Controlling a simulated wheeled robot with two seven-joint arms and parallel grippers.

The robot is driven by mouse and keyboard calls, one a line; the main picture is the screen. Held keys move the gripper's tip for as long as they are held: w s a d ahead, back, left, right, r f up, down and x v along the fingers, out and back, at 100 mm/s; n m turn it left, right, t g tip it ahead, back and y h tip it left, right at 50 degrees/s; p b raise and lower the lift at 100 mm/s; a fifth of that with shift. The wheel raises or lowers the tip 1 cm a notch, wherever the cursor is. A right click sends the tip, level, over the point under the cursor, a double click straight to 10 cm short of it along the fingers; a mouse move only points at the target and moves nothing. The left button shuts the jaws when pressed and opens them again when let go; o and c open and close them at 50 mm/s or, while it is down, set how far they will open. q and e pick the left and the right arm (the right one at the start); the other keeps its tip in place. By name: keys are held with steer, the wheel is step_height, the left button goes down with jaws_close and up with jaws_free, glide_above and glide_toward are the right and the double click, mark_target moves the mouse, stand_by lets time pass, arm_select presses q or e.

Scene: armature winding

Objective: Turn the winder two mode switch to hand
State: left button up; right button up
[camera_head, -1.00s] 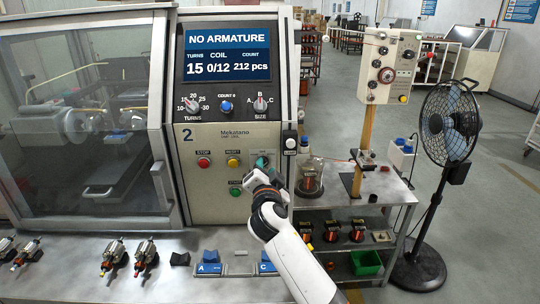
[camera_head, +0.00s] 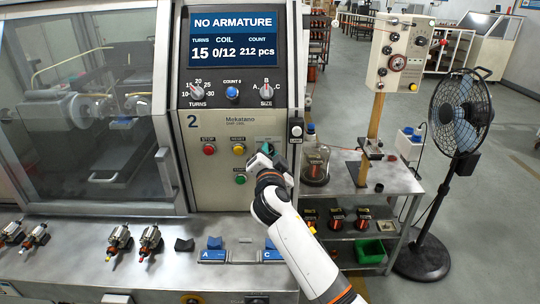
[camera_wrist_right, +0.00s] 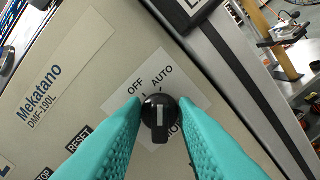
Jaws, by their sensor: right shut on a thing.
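The winder two mode switch is a black knob (camera_wrist_right: 159,116) with a white line, on a pale plate (camera_wrist_right: 180,85) marked OFF and AUTO. A third label is mostly hidden by the knob and a finger. The line runs upright in the right wrist view; I cannot tell which label it selects. My right gripper (camera_wrist_right: 161,104) is shut on the knob, with a teal finger on each side. In the head view the right gripper (camera_head: 266,148) is at the right of the winder two panel (camera_head: 225,180) and hides the switch. My left gripper is not in view.
The red STOP button (camera_head: 209,149), yellow RESET button (camera_head: 239,149) and green button (camera_head: 240,179) sit close left of the gripper. A black-and-white device (camera_head: 296,130) hangs at the panel's right edge. Armatures (camera_head: 118,241) and blue blocks (camera_head: 214,252) lie on the bench below.

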steer(key=n, duration=0.5)
steer(key=n+b, duration=0.1)
steer(key=n, duration=0.5)
steer(key=n+b, duration=0.1)
steer(key=n, duration=0.5)
steer(key=shift+a+r, duration=0.3)
steer(key=shift+a, duration=0.05)
steer(key=shift+n, duration=0.4)
steer(key=o, duration=0.6)
steer(key=shift+o, duration=0.3)
steer(key=shift+w+f, duration=0.15)
steer(key=shift+f, duration=0.15)
